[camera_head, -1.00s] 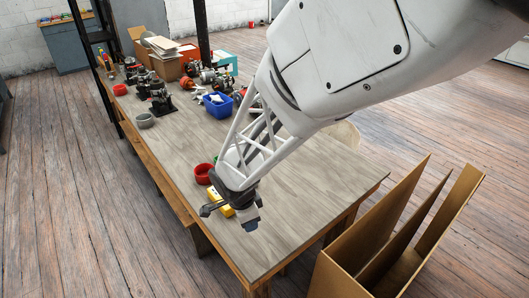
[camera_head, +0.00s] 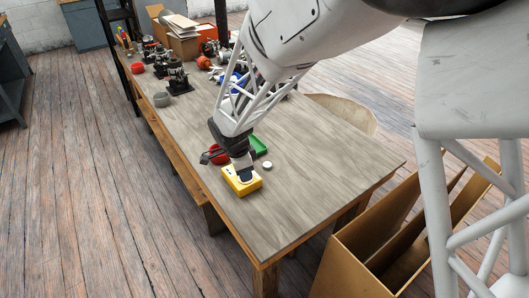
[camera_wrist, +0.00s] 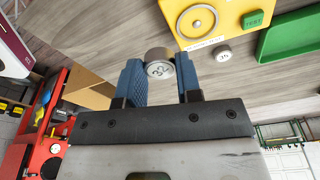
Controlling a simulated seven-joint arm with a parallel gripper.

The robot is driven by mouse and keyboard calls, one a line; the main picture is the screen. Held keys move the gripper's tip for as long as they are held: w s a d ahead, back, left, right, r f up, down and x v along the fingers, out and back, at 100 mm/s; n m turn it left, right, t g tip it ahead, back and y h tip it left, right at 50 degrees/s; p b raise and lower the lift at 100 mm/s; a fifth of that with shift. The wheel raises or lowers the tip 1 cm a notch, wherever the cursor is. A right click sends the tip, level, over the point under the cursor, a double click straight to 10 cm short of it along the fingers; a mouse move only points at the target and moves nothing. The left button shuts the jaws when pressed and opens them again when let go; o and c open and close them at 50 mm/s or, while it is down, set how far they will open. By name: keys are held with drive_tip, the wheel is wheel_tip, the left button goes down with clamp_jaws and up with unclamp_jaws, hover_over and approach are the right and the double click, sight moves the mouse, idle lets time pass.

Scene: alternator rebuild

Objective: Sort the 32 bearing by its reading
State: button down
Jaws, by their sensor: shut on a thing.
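The bearing marked 32 (camera_wrist: 159,64) is a small metal cylinder between the two blue fingertips of my gripper (camera_wrist: 160,75) in the wrist view. My gripper is shut on it. In the head view my gripper (camera_head: 244,174) is over or just in front of the yellow tester (camera_head: 236,186) and I cannot make out the held bearing. The tester (camera_wrist: 245,38) shows a round grey pad and a green TEST button, with no bearing on the pad. A green tray (camera_head: 259,145) and a red dish (camera_head: 215,158) stand behind the tester.
A second small bearing (camera_head: 267,166), apparently marked 35 (camera_wrist: 222,54), rests on the table right of the tester. The near right table is clear.

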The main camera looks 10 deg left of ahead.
drive_tip(key=w+a, duration=1.4)
drive_tip(key=w, duration=0.3)
drive_tip(key=shift+w+a+r, duration=0.15)
drive_tip(key=shift+a, duration=0.15)
drive_tip(key=shift+f, duration=2.45)
drive_tip(key=shift+f, duration=0.55)
idle(1.3)
drive_tip(key=c, duration=0.7)
unclamp_jaws()
drive_tip(key=c, duration=0.4)
